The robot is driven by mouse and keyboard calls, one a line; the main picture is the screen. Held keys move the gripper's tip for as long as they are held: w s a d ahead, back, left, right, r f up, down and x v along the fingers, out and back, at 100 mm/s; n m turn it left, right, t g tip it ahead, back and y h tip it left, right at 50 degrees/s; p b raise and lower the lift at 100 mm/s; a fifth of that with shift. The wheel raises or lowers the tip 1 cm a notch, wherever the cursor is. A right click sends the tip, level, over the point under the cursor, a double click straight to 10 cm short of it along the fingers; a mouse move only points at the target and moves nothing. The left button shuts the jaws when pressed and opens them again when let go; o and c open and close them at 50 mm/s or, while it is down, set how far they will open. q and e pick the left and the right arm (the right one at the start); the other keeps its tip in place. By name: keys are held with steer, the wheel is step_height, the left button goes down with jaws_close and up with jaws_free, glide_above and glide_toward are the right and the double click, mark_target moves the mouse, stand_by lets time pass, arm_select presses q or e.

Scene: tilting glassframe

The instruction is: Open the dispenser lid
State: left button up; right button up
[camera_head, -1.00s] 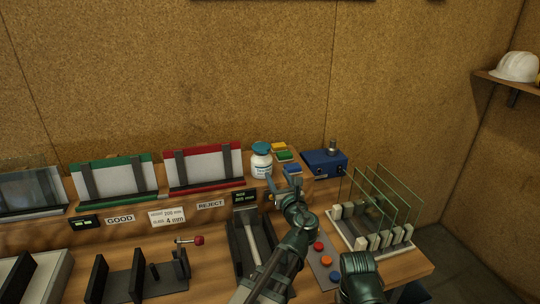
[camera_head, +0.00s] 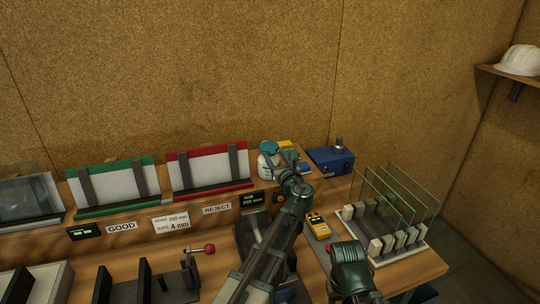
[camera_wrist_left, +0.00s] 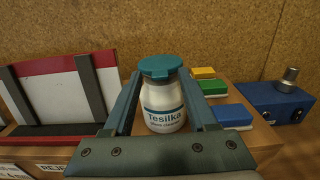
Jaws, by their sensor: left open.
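The dispenser is a white bottle (camera_wrist_left: 163,105) labelled "Tesilka" with a teal lid (camera_wrist_left: 160,67). It stands upright on the raised wooden shelf and also shows in the head view (camera_head: 266,165), partly hidden by my gripper. The lid sits on top and looks closed. My left gripper (camera_head: 287,168) is open in front of the bottle. In the left wrist view its two teal fingers reach along either side of the bottle, with nothing clearly gripped. Whether the fingers touch the bottle cannot be told.
Yellow, green and blue blocks (camera_wrist_left: 232,115) lie right of the bottle, beside a blue box with a knob (camera_head: 331,160). A red-framed panel (camera_head: 207,172) stands to the left. Upright glass panes (camera_head: 400,195) in a rack stand at the right, near a yellow handheld device (camera_head: 318,225).

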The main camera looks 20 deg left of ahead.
arm_select(q)
jaws_close()
stand_by(0.3)
stand_by(1.1)
